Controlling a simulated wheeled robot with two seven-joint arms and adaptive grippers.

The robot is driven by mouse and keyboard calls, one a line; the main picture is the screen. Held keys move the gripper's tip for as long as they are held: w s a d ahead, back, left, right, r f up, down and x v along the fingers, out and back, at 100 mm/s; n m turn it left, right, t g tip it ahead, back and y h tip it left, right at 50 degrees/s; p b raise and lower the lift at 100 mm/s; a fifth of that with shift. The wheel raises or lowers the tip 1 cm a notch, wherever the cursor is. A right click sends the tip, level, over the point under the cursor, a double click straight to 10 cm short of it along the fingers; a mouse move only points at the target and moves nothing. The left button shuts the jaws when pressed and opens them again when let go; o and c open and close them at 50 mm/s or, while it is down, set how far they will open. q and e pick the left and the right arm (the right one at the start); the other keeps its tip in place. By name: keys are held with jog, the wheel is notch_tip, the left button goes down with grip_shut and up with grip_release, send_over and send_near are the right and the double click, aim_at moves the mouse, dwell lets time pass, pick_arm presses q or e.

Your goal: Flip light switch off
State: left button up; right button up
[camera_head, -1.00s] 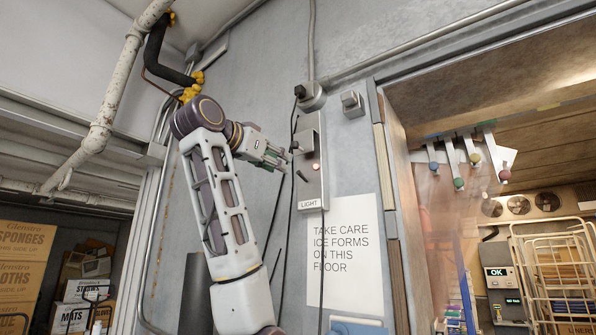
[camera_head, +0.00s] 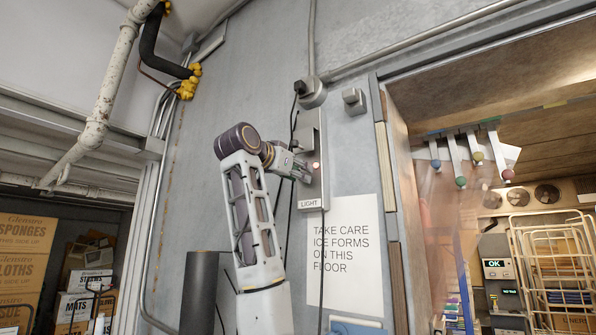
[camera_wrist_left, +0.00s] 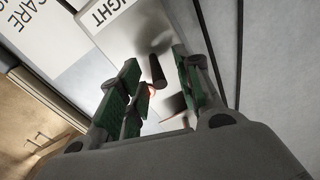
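The light switch is a grey metal box (camera_head: 311,192) on the wall, with a "LIGHT" label (camera_head: 310,203) at its lower end and a lit red lamp (camera_head: 316,165). My left gripper (camera_head: 304,171) is at the front of the box and hides the lever in the head view. In the left wrist view, the dark lever (camera_wrist_left: 158,71) shows between the green-padded fingers of my left gripper (camera_wrist_left: 157,64), which is open. I cannot tell whether a finger touches the lever. The red lamp glows behind the fingers (camera_wrist_left: 151,89). My right gripper is not in view.
A paper sign (camera_head: 340,250) about ice hangs below the box. A cable (camera_head: 293,130) runs down beside it, and a small grey fitting (camera_head: 354,101) sits above right. The freezer doorway (camera_head: 400,210) opens at the right. Cartons (camera_head: 25,265) stand at the lower left.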

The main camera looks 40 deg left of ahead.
pick_arm(q)
grip_shut()
